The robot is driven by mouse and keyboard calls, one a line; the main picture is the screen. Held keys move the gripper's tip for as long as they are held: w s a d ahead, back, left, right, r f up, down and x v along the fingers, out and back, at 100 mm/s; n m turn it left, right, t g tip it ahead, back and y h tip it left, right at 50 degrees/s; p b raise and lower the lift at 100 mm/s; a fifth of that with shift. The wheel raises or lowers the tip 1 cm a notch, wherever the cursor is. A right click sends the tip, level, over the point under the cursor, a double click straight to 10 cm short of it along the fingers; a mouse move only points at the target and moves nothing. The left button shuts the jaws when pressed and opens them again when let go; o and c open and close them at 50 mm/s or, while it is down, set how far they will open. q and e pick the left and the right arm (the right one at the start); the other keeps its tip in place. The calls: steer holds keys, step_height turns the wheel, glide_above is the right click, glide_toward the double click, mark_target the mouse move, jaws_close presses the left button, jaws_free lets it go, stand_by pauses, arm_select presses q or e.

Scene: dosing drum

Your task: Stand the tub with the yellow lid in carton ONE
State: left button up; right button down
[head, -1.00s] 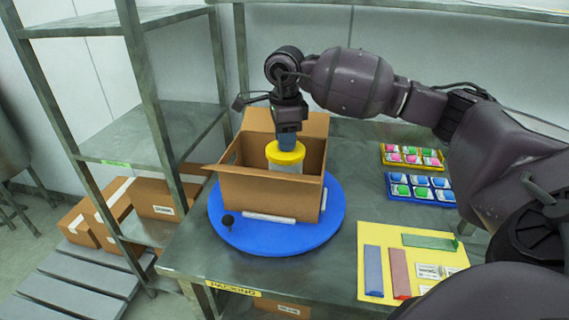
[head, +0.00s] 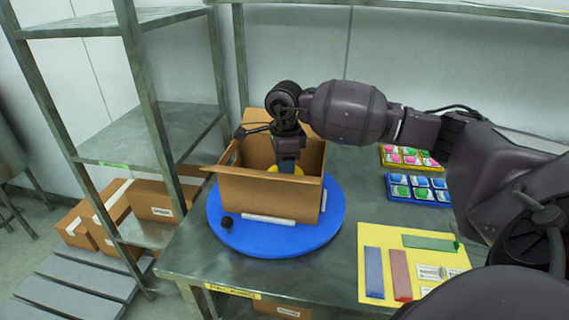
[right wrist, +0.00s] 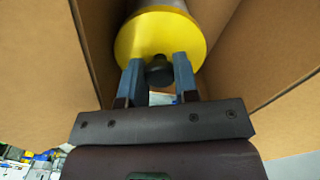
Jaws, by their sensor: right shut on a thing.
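The tub's yellow lid (head: 290,169) shows just above the near wall of an open brown carton (head: 268,197); the tub's body is hidden inside in the head view. In the right wrist view the yellow lid (right wrist: 158,42) and part of the grey tub (right wrist: 165,6) lie between cardboard walls. My right gripper (head: 287,163) reaches down into the carton. Its two blue fingers (right wrist: 158,75) are shut on the dark knob of the lid. I cannot tell whether the tub touches the carton floor. No number shows on the carton. My left gripper is not in view.
The carton stands on a blue turntable (head: 300,243) with a black knob (head: 227,221). A yellow mat (head: 375,238) with coloured strips and two trays of packets (head: 418,201) (head: 388,163) lie to the right. A metal shelf (head: 150,133) stands at the left.

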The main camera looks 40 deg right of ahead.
steer(key=c, duration=0.8)
jaws_free()
steer(key=shift+c, duration=0.2)
step_height(320, 180, up, 12)
steer(key=shift+p, duration=0.35)
